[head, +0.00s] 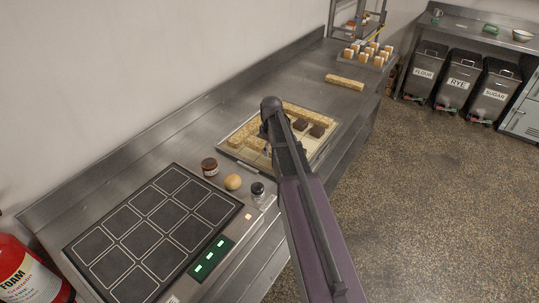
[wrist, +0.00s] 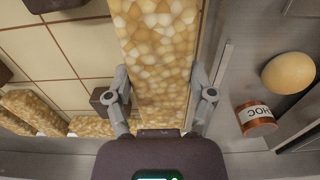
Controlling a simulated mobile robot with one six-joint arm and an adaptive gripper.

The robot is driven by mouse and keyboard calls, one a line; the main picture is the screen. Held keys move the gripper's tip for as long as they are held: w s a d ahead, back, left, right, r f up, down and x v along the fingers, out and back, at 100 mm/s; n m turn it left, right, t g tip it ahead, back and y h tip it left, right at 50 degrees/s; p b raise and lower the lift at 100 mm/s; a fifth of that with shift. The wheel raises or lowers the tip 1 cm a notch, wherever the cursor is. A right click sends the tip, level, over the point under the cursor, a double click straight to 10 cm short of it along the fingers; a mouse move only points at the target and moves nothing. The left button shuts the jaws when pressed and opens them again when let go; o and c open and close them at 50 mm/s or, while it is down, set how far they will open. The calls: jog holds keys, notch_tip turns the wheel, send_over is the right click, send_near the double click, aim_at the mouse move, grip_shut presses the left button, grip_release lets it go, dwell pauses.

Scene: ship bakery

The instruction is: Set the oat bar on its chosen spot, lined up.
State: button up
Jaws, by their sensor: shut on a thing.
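The oat bar (wrist: 160,50) is long, pale gold and nubbly. In the wrist view it runs up between the two fingers of my gripper (wrist: 160,82), which is shut on its sides. Below it is a cream tray (wrist: 60,47) marked with brown grid lines; the bar lies along the tray's side nearest the jar. In the head view the tray (head: 229,152) lies on the steel counter, and the held bar (head: 242,132) shows at its left. My arm hides the fingers there. I cannot tell whether the bar touches the tray.
Other oat bars (head: 310,116) and dark brown squares (head: 317,131) occupy the tray. A chocolate jar (wrist: 255,116) and a round bun (wrist: 288,74) stand close beside it. A dark gridded panel (head: 150,232) lies in front. Another bar (head: 345,82) lies on the counter farther back.

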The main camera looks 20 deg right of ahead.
aim_at(269, 160)
jog(key=shift+w+a, duration=0.25)
jog(key=shift+w, duration=0.1)
jog(key=shift+w+a+f+b, duration=0.15)
jog(key=shift+f+b, duration=1.7)
jog(key=shift+f, duration=0.1)
jog(key=o, duration=1.2)
jog(key=shift+o, duration=0.2)
notch_tip(269, 160, up, 12)
jog(key=p, duration=1.2)
